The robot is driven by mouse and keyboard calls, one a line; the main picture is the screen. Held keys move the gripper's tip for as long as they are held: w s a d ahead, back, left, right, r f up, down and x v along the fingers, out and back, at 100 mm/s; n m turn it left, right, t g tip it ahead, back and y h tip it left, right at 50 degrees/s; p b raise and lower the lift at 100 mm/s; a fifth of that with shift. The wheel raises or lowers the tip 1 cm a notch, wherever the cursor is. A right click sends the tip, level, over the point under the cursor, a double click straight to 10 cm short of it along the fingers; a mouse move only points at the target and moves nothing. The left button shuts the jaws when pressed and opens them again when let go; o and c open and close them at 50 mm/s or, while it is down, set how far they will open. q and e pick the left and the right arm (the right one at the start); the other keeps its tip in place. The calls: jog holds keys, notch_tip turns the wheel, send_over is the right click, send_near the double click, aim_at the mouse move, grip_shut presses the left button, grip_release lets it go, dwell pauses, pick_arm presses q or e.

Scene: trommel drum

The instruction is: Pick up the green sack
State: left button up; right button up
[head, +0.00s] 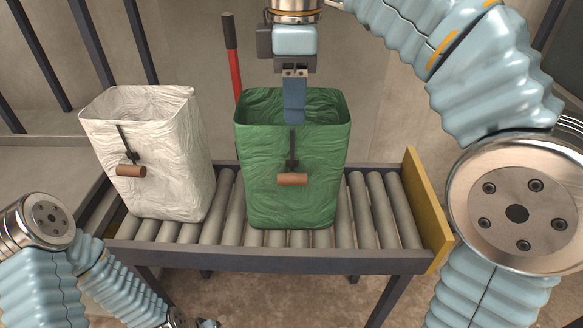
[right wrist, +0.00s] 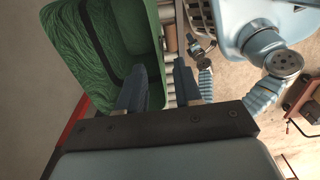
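The green sack (head: 292,190) stands upright and open-topped on a roller conveyor, with a wooden toggle handle (head: 292,179) on a dark strap on its front. My right gripper (head: 294,100) points down at the sack's mouth, by the front rim. In the right wrist view its fingers (right wrist: 161,88) are apart, one over the inside of the green sack (right wrist: 95,60) and the other outside the rim. Nothing is clamped between them. My left arm comes in at the lower left; its gripper is cut off by the bottom edge.
A white sack (head: 160,165) with a similar handle stands to the left on the same conveyor (head: 375,205). A yellow end plate (head: 428,205) closes the conveyor's right end. A red rod with a dark grip (head: 234,75) stands behind the green sack.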

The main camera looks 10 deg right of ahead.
jog(key=b, duration=0.2)
send_over(292, 164)
jog(key=f, duration=0.6)
jog(key=shift+d+f, duration=0.2)
jog(key=shift+f, duration=0.7)
jog(key=shift+f, duration=0.2)
grip_shut()
